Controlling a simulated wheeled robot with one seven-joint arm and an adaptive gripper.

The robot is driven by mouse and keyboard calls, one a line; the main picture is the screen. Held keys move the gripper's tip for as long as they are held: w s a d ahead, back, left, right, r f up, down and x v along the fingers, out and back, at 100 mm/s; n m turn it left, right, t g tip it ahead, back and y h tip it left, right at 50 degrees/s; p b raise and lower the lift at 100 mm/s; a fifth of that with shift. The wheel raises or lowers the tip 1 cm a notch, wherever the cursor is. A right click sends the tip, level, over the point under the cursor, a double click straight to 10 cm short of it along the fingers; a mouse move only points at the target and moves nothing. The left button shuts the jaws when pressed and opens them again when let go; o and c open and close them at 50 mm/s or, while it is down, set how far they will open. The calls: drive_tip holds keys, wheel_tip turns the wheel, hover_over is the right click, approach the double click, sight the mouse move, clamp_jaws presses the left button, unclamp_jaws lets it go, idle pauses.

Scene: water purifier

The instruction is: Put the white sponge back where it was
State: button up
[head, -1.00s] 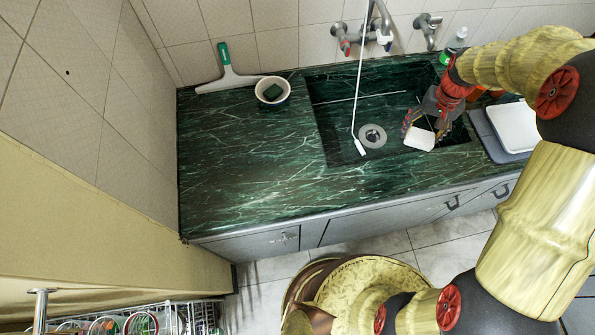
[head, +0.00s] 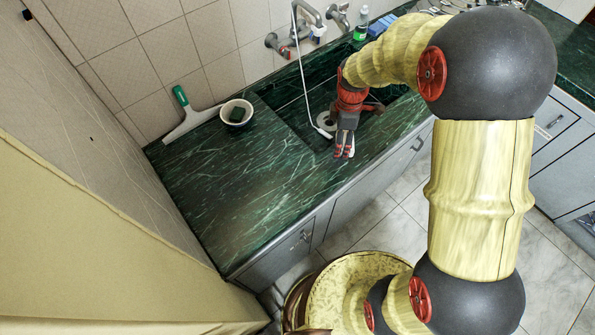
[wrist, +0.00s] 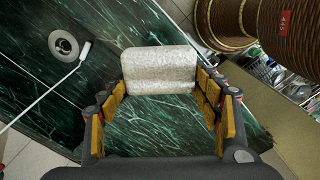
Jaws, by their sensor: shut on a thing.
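The white sponge (wrist: 158,66), a pale rounded block, is held between the finger pads of my gripper (wrist: 162,86) in the wrist view. My gripper (head: 345,150) is shut on it. In the head view the gripper points down near the front edge of the sink, over the dark green marble counter (head: 240,180). There the sponge is mostly hidden by the fingers. In the wrist view, marble shows beneath the sponge; I cannot tell its exact height.
The sink drain (wrist: 63,43) and a thin white wand (wrist: 50,95) are beside the gripper. A bowl (head: 226,122) with a dark green block and a white squeegee (head: 190,124) with a green handle stand at the back left. The counter's left part is clear.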

drive_tip(key=n, duration=0.2)
drive_tip(key=s+n, duration=0.1)
drive_tip(key=n, duration=0.1)
drive_tip(key=shift+a+r, duration=0.15)
drive_tip(key=shift+r, duration=0.05)
drive_tip(key=n, duration=0.2)
drive_tip(key=s+n+p, duration=0.1)
drive_tip(key=n, duration=0.1)
drive_tip(key=shift+a, duration=0.15)
drive_tip(key=a+f+b, duration=0.2)
drive_tip(key=a+f, duration=0.3)
drive_tip(key=a, duration=0.5)
hover_over(295, 175)
drive_tip(key=shift+n, duration=0.3)
drive_tip(key=f, duration=0.4)
drive_tip(key=shift+d, duration=0.35)
drive_tip(key=shift+a+f+b, duration=0.2)
drive_tip(key=shift+f+b, duration=0.05)
drive_tip(key=shift+b, duration=0.05)
drive_tip(key=shift+a+f+b, duration=0.2)
drive_tip(key=shift+f+b, duration=0.3)
drive_tip(key=shift+f, duration=1.2)
drive_tip(key=shift+f, duration=0.1)
drive_tip(key=shift+f, duration=0.1)
drive_tip(key=o, duration=1)
